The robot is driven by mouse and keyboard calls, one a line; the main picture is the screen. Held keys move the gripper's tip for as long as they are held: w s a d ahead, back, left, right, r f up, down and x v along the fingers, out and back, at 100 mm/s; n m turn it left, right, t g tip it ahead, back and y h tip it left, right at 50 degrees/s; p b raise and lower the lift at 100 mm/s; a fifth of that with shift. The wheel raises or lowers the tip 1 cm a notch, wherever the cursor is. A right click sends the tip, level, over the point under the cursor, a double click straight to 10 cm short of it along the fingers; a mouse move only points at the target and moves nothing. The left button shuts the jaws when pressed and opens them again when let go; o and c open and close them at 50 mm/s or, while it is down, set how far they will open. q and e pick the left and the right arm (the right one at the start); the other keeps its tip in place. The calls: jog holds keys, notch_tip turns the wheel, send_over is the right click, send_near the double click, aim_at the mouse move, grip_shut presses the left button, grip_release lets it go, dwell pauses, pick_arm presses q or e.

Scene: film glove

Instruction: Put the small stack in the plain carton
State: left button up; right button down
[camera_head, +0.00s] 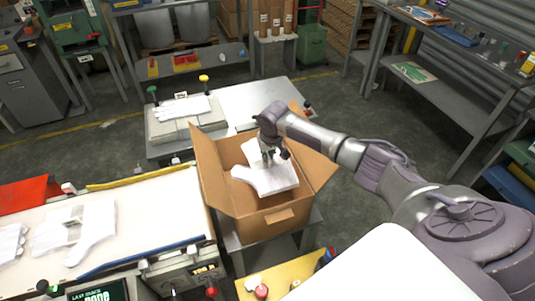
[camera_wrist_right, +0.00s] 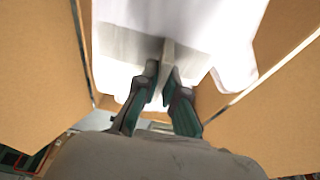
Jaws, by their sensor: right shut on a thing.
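The plain carton (camera_head: 265,222) is brown and open at the top, with its flaps spread. My right gripper (camera_head: 268,160) is over the carton's opening, pointing down. It is shut on a white glove-shaped stack (camera_head: 272,181), which lies within the opening as seen from the head. I cannot tell whether the stack touches the carton's bottom. My left gripper is not in view.
A grey bench (camera_head: 250,100) behind the carton holds another white stack (camera_head: 185,108). A yellow surface (camera_head: 285,273) is in front. Shelves (camera_head: 450,85) stand at right.

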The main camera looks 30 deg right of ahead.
jog(key=shift+f+b, duration=6.25)
jog(key=shift+f, duration=3.35)
jog(key=c, duration=1.2)
grip_release()
jog(key=v, duration=1.2)
